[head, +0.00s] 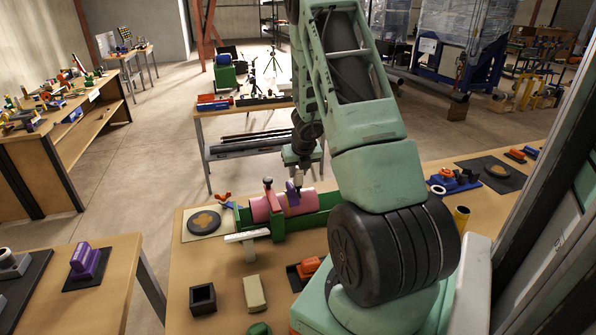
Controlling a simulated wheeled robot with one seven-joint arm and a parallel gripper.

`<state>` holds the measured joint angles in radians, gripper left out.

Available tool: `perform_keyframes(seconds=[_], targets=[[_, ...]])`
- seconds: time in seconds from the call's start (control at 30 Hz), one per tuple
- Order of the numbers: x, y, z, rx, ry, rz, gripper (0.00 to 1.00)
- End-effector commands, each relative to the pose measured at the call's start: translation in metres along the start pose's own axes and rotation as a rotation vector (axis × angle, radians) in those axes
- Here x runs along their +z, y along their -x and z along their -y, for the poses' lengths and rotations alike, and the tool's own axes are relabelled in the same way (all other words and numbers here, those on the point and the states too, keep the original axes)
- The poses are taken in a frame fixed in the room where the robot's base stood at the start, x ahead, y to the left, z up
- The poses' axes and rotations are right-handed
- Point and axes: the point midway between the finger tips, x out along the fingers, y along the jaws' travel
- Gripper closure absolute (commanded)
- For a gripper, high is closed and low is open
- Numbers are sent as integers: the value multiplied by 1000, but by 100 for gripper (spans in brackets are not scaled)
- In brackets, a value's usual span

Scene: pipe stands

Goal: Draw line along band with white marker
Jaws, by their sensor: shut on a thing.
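A pink pipe (312,203) lies in a green stand (313,221) on the wooden bench in front of me. A purple band (292,194) wraps around the pipe near its middle. My gripper (299,170) points down just above the band and is shut on the small white marker (299,179). The marker's lower end is at or very near the top of the band; I cannot tell whether it touches. No drawn line can be made out on the band at this size.
A white bar (246,236) sits at the stand's near left side. A round dark piece on a board (203,223), a black square block (202,298) and a cream block (254,292) are on the bench (222,265). My own arm blocks the bench's right middle.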

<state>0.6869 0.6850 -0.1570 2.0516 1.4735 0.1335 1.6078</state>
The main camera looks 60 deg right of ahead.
Motion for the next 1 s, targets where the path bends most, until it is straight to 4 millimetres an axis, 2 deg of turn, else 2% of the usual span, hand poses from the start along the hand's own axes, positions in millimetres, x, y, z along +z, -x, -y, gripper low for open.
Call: perform_keyframes(seconds=[1.0], targets=[[-16,6,0,0,0,-1,96]])
